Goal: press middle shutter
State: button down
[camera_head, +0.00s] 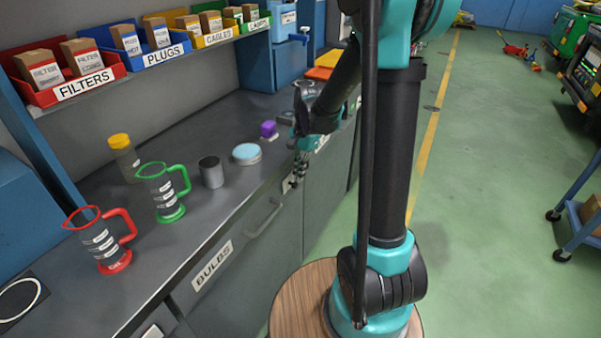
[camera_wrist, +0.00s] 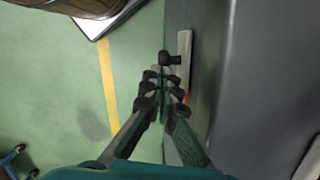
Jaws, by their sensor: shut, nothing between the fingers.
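My gripper (camera_head: 297,181) is shut and empty, pointing down in front of the grey bench front. Its fingers (camera_wrist: 160,80) also show in the wrist view, close together. A narrow pale plate (camera_wrist: 184,45) on the bench front lies just beyond the fingertips there, with a dark knob-like part (camera_wrist: 170,58) beside it. A small orange-red patch (camera_wrist: 186,100) shows beside the fingers. The fingers partly hide this plate, and I cannot tell whether they touch it. I cannot make out clearly which part is the middle shutter.
The bench top (camera_head: 225,130) holds a red-handled jug (camera_head: 100,240), a green-handled jug (camera_head: 163,190), a dark cup (camera_head: 211,172) and a round blue-lidded item (camera_head: 246,154). A drawer handle (camera_head: 264,219) sticks out left of my gripper. The green floor (camera_head: 480,150) at right is mostly clear.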

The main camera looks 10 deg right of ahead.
jog(key=w+d+r, duration=0.2)
jog(key=r, duration=0.3)
jog(key=w+d+r, duration=0.1)
jog(key=d+r, duration=0.1)
jog(key=r, duration=0.4)
jog(key=shift+w+r, duration=0.3)
jog(key=shift+w, duration=0.05)
jog(key=s+d+f+n+t, duration=0.2)
jog(key=s+f, duration=0.4)
jog(key=s, duration=0.3)
jog(key=s+d+f+n+t+h, duration=0.1)
jog(key=s+d+f+n+t, duration=0.2)
jog(key=s+f+n, duration=0.3)
jog(key=s+d+n, duration=0.1)
jog(key=s, duration=0.3)
jog(key=shift+d+n+t+h, duration=0.15)
jog(key=shift+n+t+h, duration=0.15)
jog(key=shift+f, duration=0.1)
